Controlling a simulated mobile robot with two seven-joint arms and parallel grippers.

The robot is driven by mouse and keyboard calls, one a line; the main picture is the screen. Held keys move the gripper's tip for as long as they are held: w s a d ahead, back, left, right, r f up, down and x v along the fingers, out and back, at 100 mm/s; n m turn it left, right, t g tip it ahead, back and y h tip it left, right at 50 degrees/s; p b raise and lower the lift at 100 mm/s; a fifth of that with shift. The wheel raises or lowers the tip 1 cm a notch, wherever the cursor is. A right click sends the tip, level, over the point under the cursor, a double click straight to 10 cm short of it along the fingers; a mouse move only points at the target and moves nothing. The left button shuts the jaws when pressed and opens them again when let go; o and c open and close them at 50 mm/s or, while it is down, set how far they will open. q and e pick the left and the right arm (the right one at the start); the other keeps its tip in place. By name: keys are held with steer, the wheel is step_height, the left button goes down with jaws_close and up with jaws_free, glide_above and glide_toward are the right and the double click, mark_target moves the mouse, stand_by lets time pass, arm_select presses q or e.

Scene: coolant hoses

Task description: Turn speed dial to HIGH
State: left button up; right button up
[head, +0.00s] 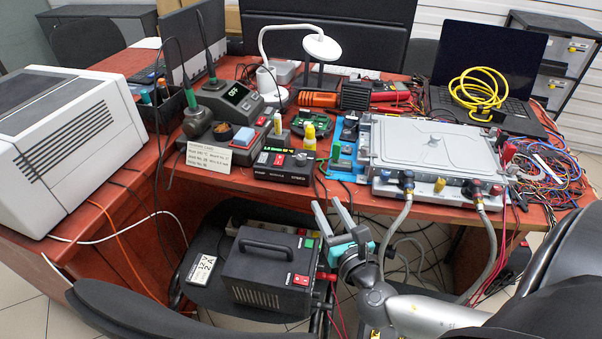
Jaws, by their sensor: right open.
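The pump module (266,172) is a small black box near the front edge of the red table, left of the middle. It has a red switch, small green lights and the word SPEED on its front. The small dark speed dial (302,159) sits at its right end; its pointer is too small to read. My right gripper (328,205) has its two grey fingers apart and empty. In the picture it is below and slightly right of the dial, in front of the table edge and apart from the dial. My left gripper is out of view.
A grey metal unit (430,150) with two hoses stands right of the pump module. A black power box (268,268) with a handle sits on a chair below. A handwritten card (208,154) is at left.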

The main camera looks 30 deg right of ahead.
mark_target(303, 162)
steer(key=shift+n+t, duration=0.4)
steer(key=shift+n, duration=0.1)
steer(key=b+x, duration=0.1)
steer(key=x, duration=0.3)
steer(key=r+b+x, duration=0.1)
steer(key=x, duration=0.3)
steer(key=a+r+b+x, duration=0.1)
steer(key=x, duration=0.4)
steer(key=shift+w, duration=0.15)
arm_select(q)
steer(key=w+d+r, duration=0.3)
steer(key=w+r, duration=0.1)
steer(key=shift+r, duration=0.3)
arm_select(e)
steer(key=shift+x, duration=1.05)
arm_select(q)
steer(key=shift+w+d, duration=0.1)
arm_select(e)
jaws_close()
